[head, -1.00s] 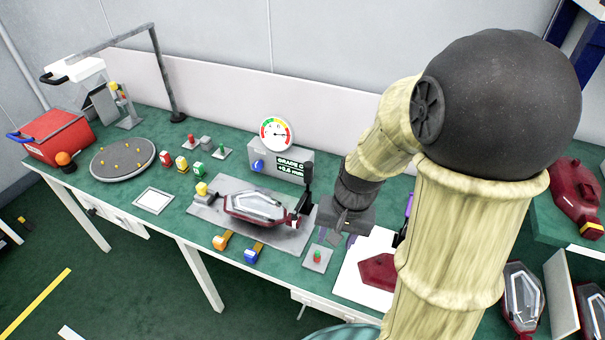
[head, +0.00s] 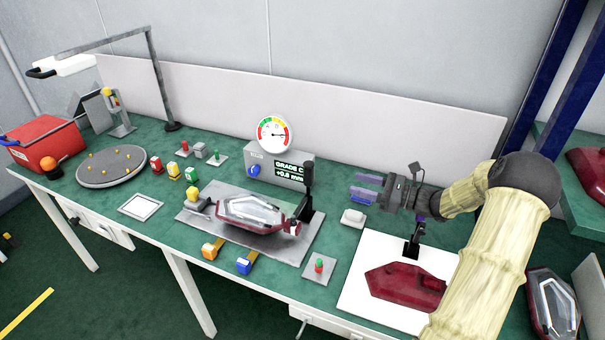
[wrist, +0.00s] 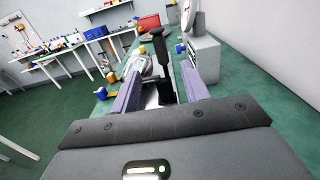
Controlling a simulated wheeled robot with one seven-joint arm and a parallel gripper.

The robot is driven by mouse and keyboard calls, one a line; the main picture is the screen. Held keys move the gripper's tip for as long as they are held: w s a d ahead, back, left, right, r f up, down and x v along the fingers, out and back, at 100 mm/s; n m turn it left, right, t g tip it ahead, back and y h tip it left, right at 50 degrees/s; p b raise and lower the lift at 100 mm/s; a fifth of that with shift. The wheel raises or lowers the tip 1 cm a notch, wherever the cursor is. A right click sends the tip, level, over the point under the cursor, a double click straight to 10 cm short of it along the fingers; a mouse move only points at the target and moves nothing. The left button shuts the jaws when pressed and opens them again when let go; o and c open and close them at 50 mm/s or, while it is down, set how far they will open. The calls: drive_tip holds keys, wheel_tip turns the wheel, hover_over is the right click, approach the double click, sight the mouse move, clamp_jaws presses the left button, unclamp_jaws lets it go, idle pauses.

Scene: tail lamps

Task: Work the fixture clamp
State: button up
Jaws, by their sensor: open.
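The fixture plate (head: 281,249) lies on the green bench with a clear and dark red tail lamp (head: 248,212) on it. The clamp (head: 308,190) stands at the plate's right end, its black handle upright, beside the lamp's red end. In the wrist view the black clamp handle (wrist: 161,50) shows ahead, between the purple fingers in the picture. My gripper (head: 363,188) is open and empty. It is to the right of the clamp, apart from it, with its fingers pointing left. The wrist view shows my gripper (wrist: 160,88) with its fingers spread.
A grey gauge box (head: 279,168) with a dial and a "GRADE C +0.6 mm" display stands behind the fixture. A red and green button (head: 319,265) sits in front. A dark red lamp part (head: 400,283) lies on a white board (head: 355,300) beneath my arm.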

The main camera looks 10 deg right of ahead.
sight(308, 181)
drive_tip(key=x, duration=1.7)
drive_tip(key=shift+a+p, duration=0.2)
drive_tip(key=shift+p, duration=0.25)
drive_tip(key=shift+w, duration=0.15)
clamp_jaws()
